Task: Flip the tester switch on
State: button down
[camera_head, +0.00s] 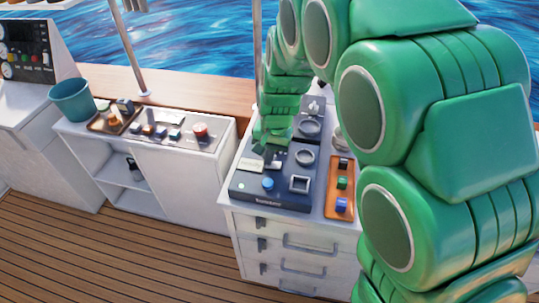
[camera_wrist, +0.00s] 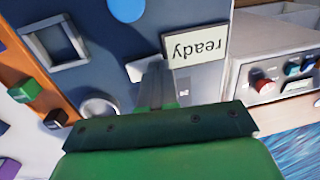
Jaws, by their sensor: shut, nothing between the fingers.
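The tester (camera_head: 240,187) is a dark blue-grey panel on the white drawer cabinet, with a blue button, a square frame and a round ring on it. The wrist view shows its face (camera_wrist: 90,13) close up, with a pale label reading "ready" (camera_wrist: 195,48) upside down.
An orange tray (camera_head: 330,213) with several small coloured blocks lies right of the tester. My green arm covers the right side. Left stands a white counter with a teal bucket (camera_head: 71,100), a brown tray (camera_head: 101,127) and a panel with a red button (camera_head: 200,130).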

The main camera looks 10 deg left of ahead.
jog(key=shift+d, duration=0.25)
jog(key=shift+d+r, duration=0.25)
jog(key=shift+d, duration=0.3)
notch_tip(320, 180, up, 14)
jog(key=a, duration=0.2)
dwell(0.6)
jog(key=shift+f, duration=0.1)
